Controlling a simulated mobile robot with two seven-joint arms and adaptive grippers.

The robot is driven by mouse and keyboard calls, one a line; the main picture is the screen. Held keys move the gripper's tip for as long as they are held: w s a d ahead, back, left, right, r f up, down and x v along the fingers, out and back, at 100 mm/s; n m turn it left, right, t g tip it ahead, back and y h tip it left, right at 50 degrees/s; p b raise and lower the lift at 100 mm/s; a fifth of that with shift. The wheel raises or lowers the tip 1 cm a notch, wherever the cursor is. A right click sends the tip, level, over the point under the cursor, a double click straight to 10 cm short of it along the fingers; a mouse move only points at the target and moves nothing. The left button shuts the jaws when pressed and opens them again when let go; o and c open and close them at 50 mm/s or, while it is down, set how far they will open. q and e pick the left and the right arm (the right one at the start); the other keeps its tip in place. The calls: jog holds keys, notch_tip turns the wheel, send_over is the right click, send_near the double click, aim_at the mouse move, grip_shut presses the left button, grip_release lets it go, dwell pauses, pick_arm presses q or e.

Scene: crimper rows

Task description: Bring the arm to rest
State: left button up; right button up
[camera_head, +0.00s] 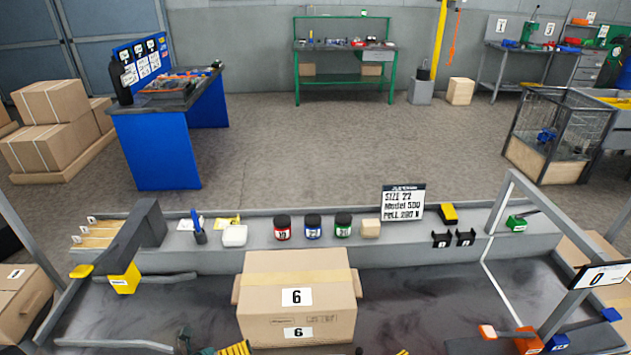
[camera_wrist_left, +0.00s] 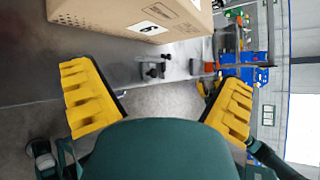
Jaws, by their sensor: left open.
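In the head view only a ribbed yellow finger and a bit of green of my left gripper (camera_head: 232,349) show at the bottom edge, in front of the cardboard box marked 6 (camera_head: 297,270). In the left wrist view my left gripper (camera_wrist_left: 158,88) has its two yellow fingers wide apart with nothing between them. A cardboard box (camera_wrist_left: 130,18) shows beyond the fingers at the top, apart from them. A sliver of yellow at the head view's bottom edge, right of the box, may be my right gripper (camera_head: 402,352); its jaws are hidden.
A grey ledge behind the box carries red (camera_head: 283,228), blue (camera_head: 313,227) and green (camera_head: 343,225) jars, a white container (camera_head: 234,236) and a sign (camera_head: 403,201). A slanted grey frame with a display (camera_head: 602,274) stands at right. The dark bench top left of the box is mostly clear.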

jog(key=s+a+f+n+g+y+b, duration=0.1)
jog(key=s+a+n+g, duration=0.15)
jog(key=a+g, duration=0.3)
jog(key=s+a+n+g+b, duration=0.1)
jog(key=a+n+g, duration=0.3)
jog(key=a, duration=0.3)
pick_arm(q)
jog(key=s+d+f+n+g+y+b, duration=0.1)
jog(key=s+d+n+g+y, duration=0.1)
jog(key=n, duration=1.6)
jog(key=s+d+f+n+g+y, duration=0.2)
jog(key=s+d+n+g, duration=0.3)
jog(key=n, duration=1.2)
jog(key=shift+s+d+n+y+b, duration=0.4)
jog(key=shift+s+d+y, duration=0.4)
jog(key=shift+s+d, duration=0.25)
pick_arm(e)
jog(key=s+d+r+n+g+h, duration=0.1)
jog(key=s+r+n+g+h, duration=0.2)
jog(key=s+r+h, duration=0.1)
jog(key=shift+s+d+n+h, duration=0.15)
jog(key=shift+s+n+h, duration=0.3)
jog(key=shift+h, duration=0.65)
